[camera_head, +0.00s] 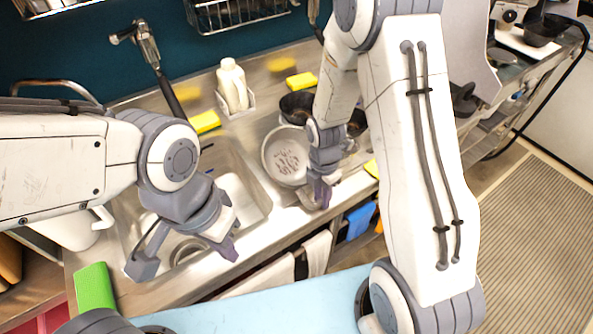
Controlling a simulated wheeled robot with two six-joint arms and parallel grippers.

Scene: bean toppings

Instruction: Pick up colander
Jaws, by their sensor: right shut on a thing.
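The colander (281,158) is a pale round bowl with dark holes in its bottom. It is on the steel counter to the right of the sink. My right gripper (318,195) is at the colander's right side, shut on its rim; the fingertips are partly hidden by the wrist. My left gripper (190,258) is over the front of the sink, with its two fingers spread apart and nothing between them.
The sink basin (254,196) lies left of the colander. Dark pans (297,104) stand behind it. A white bottle (232,84), yellow sponges (301,80) and a faucet (150,48) are at the back. A green object (94,287) is at front left.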

